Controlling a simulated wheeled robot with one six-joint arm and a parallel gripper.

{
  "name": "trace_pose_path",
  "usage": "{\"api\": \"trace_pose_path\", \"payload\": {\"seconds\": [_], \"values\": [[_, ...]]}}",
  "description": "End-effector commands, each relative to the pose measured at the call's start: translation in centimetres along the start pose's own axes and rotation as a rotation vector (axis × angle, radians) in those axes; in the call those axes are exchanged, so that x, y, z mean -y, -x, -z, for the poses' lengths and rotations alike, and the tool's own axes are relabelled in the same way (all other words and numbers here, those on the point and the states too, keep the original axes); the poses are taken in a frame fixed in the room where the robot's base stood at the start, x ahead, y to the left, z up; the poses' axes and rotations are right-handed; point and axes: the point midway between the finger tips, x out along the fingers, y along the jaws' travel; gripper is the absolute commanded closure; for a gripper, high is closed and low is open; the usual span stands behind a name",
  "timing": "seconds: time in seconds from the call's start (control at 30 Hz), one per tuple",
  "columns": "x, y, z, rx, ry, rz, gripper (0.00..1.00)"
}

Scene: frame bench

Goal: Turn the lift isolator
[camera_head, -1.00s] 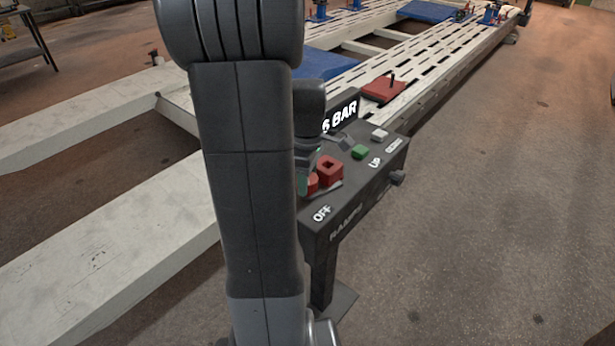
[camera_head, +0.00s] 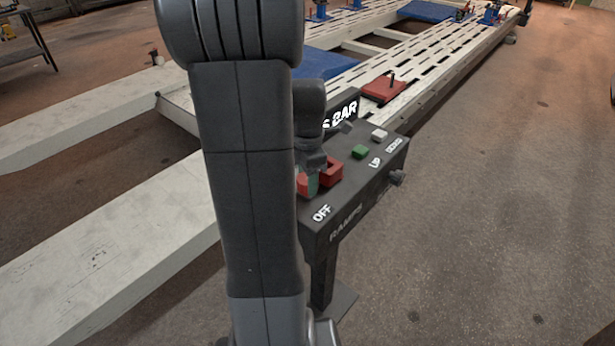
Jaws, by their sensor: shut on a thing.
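The lift isolator, a red knob (camera_head: 303,187), stands on the dark control box (camera_head: 360,191) near its OFF label. It is partly hidden by my gripper and arm. My gripper (camera_head: 312,184) reaches down over it and is shut on it; a greenish fingertip lies against the red part. The knob's exact angle cannot be told.
A green button (camera_head: 360,152) and a white button (camera_head: 379,135) are on the box's right part. The white frame bench (camera_head: 440,50) lies beyond; the floor at right is clear.

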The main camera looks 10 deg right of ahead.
Motion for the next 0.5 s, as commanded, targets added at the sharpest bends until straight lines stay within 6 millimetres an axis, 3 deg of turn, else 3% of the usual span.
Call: {"api": "trace_pose_path", "payload": {"seconds": [0.5], "values": [[-0.1, 0.13, -0.03, 0.002, 0.035, -0.003, 0.94]]}}
